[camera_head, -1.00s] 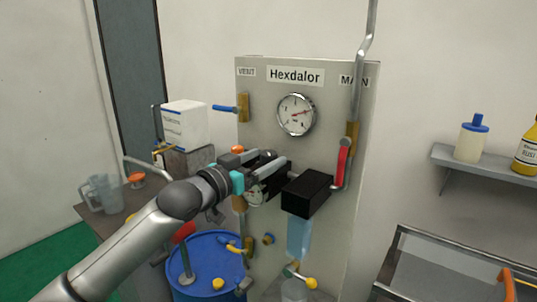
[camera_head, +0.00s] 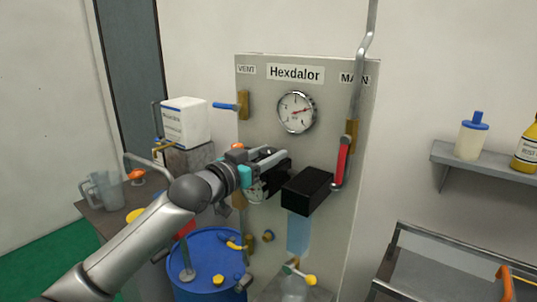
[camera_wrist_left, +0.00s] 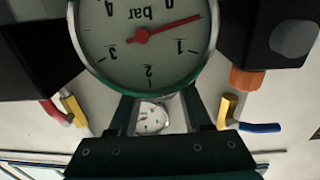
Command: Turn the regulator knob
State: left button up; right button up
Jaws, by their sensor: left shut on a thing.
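My left gripper (camera_head: 268,160) reaches the panel and is shut at the regulator, beside the black block. The regulator knob itself is hidden by the fingers. In the left wrist view the fingers (camera_wrist_left: 165,112) come up from the bottom edge, and a large bar gauge (camera_wrist_left: 145,60) sits just past their tips. Its red needle points between 0 and 1. In the head view that gauge (camera_head: 256,190) is partly hidden below the gripper. My right gripper is not in view.
The grey panel (camera_head: 335,110) carries an upper gauge (camera_head: 296,112), a blue vent lever (camera_head: 225,107) and a red main lever (camera_head: 341,164). A black block (camera_head: 307,190) juts out right of the gripper. A blue drum (camera_head: 208,262) stands below my arm.

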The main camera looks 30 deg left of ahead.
pick_arm(q)
grip_shut()
jog(key=shift+r+n+y+p, duration=0.15)
jog(key=shift+n+y+p, duration=0.65)
jog(key=shift+y+p, duration=0.5)
jog(key=shift+n+y+p, duration=0.7)
jog(key=shift+n+y, duration=0.1)
jog(key=shift+y, duration=0.3)
jog(key=shift+n+y, duration=0.3)
jog(key=shift+y, duration=0.3)
jog(key=o, duration=0.7)
grip_release()
